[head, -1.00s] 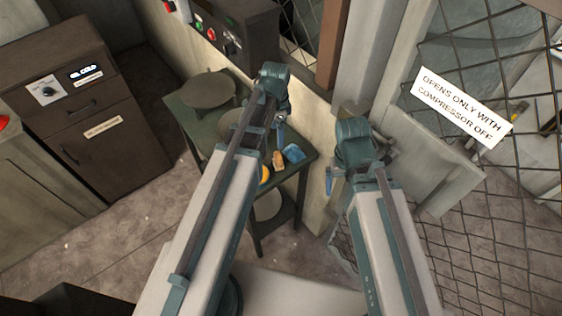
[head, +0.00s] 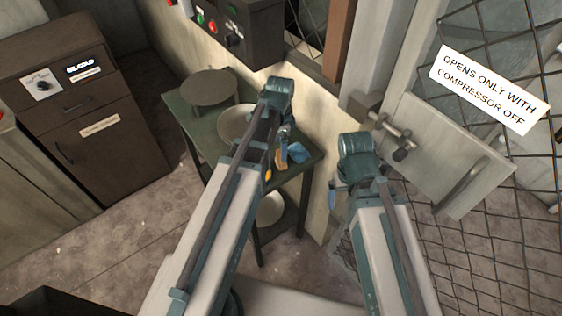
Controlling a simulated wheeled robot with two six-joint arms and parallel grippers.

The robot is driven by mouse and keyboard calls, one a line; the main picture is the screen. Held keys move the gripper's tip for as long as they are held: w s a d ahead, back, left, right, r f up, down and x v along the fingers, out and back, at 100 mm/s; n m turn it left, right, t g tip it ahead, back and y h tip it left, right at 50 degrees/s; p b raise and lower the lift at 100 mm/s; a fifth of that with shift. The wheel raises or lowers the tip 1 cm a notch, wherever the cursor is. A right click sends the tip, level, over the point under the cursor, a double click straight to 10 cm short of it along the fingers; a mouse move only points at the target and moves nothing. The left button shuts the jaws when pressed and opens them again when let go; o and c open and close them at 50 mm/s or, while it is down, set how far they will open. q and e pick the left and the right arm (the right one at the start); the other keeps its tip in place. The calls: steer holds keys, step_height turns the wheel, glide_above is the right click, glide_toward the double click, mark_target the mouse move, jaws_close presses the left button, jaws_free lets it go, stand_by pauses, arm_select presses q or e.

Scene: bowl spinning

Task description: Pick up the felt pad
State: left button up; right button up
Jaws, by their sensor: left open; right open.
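Small items lie at the right end of a green table (head: 300,172): a flat blue piece (head: 299,153), a tan piece (head: 281,164) and an orange item (head: 267,175). I cannot tell for sure which is the felt pad. My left arm crosses in front of the table and hides part of it. My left gripper (head: 283,155) hangs beyond the arm's elbow, seen small against the items; it is open, and I cannot tell its height above them. My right gripper (head: 334,198) is mostly hidden behind its arm, right of the table; it is open.
A round disc (head: 208,88) and a pale bowl (head: 235,122) sit on the table; another pale bowl (head: 270,208) is on the lower shelf. A brown cabinet (head: 85,120) stands left. A mesh gate with a sign (head: 488,90) and a latch (head: 385,125) bounds the right. The floor left is clear.

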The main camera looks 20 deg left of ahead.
mark_target(280, 166)
arm_select(q)
step_height(280, 166, down, 5)
steer(key=b, duration=0.4)
steer(key=shift+s+d, duration=0.1)
steer(key=shift+d, duration=0.05)
steer(key=shift+r, duration=0.1)
steer(key=c, duration=1.4)
steer(key=shift+c, duration=0.3)
steer(key=shift+r, duration=0.15)
